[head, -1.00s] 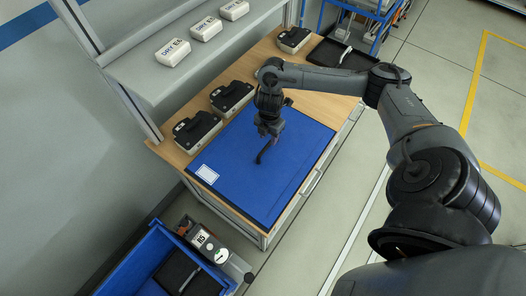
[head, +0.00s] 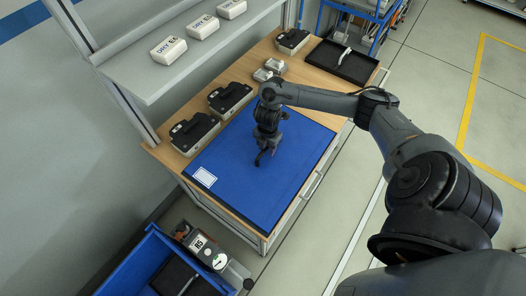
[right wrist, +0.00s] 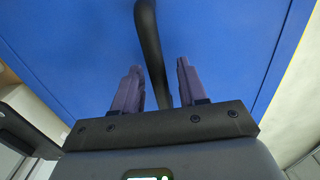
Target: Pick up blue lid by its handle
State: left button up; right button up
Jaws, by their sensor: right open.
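The blue lid (head: 225,165) is a large flat blue panel on the wooden workbench, with a white label near its lower left corner. It fills most of the right wrist view (right wrist: 230,50). Its black curved handle (right wrist: 150,40) runs between my right gripper's two fingers in the right wrist view. My right gripper (head: 263,155) is open, low over the lid's middle; it also shows in the right wrist view (right wrist: 157,85). The fingers stand either side of the handle, apart from it. The handle's lower end is hidden behind the gripper body. My left gripper is out of view.
Black-topped cases, one of them here (head: 194,133), stand along the bench's back edge beside the lid. A black tray (head: 325,65) lies at the far end. A shelf (head: 150,85) with white boxes overhangs the back. A blue crate (head: 125,265) stands below left.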

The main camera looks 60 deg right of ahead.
grip_shut()
jog(key=shift+r, duration=0.1)
dwell(1.2)
